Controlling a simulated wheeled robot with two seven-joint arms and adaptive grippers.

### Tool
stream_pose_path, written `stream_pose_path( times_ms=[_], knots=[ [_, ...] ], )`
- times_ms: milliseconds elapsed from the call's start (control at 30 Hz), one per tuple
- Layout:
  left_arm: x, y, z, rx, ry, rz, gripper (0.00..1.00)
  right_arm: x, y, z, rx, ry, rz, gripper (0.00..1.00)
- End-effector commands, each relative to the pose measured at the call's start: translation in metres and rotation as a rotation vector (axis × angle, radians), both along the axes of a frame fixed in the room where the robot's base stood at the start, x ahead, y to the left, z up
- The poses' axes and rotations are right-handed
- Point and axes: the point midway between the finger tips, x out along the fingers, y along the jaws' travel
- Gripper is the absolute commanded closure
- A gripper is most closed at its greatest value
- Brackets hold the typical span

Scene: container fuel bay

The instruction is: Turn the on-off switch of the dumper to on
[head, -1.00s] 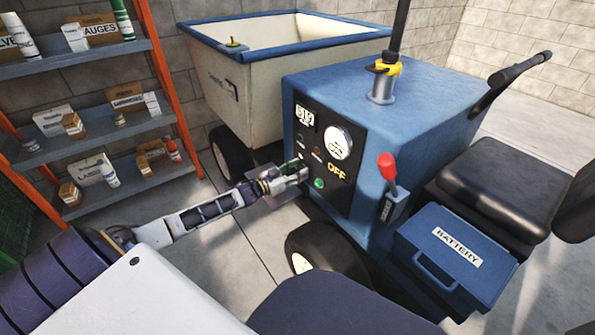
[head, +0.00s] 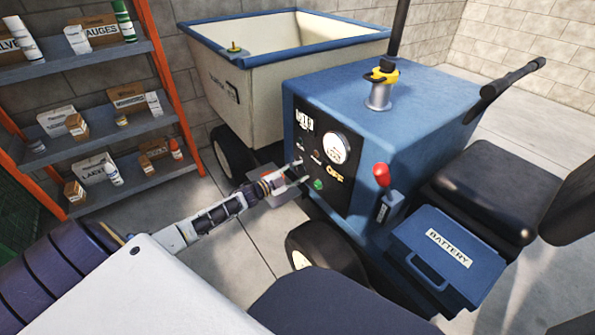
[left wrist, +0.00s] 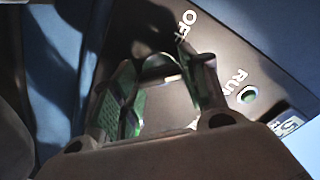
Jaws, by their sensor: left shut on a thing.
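The blue dumper (head: 430,110) stands at the right of the head view, its black panel (head: 333,201) facing my left arm. The panel carries a round gauge (head: 334,148), the word OFF and a green lamp (head: 319,184). The lamp also shows in the left wrist view (left wrist: 249,95), beside RUN. My left gripper (head: 294,168) is at the panel's left side, shut on a small pale switch (head: 298,162). In the left wrist view its fingers (left wrist: 158,85) stand either side of a rounded piece, just below OFF. The switch's angle is hard to tell. My right gripper is not in view.
A cream skip with a blue rim (head: 300,50) is behind the panel. A loaded orange-framed shelf (head: 150,180) stands left. Clear floor lies between shelf and dumper.

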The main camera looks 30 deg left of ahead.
Motion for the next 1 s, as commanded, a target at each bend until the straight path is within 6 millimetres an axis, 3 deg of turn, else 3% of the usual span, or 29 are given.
stream_pose_path(
  times_ms=[400, 933, 967, 1000],
  knots=[
    [-0.0005, -0.0012, -0.0007, 0.212, -0.088, -0.002, 0.79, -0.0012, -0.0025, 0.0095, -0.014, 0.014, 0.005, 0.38],
    [-0.0007, -0.0014, -0.0015, 0.242, -0.100, -0.003, 0.79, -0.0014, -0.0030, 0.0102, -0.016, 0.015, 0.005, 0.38],
    [-0.0007, -0.0014, -0.0015, 0.242, -0.100, -0.003, 0.52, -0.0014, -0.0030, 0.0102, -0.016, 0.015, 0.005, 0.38],
    [-0.0007, -0.0014, -0.0014, 0.242, -0.099, -0.002, 0.47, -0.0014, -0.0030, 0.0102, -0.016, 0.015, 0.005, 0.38]
  ],
)
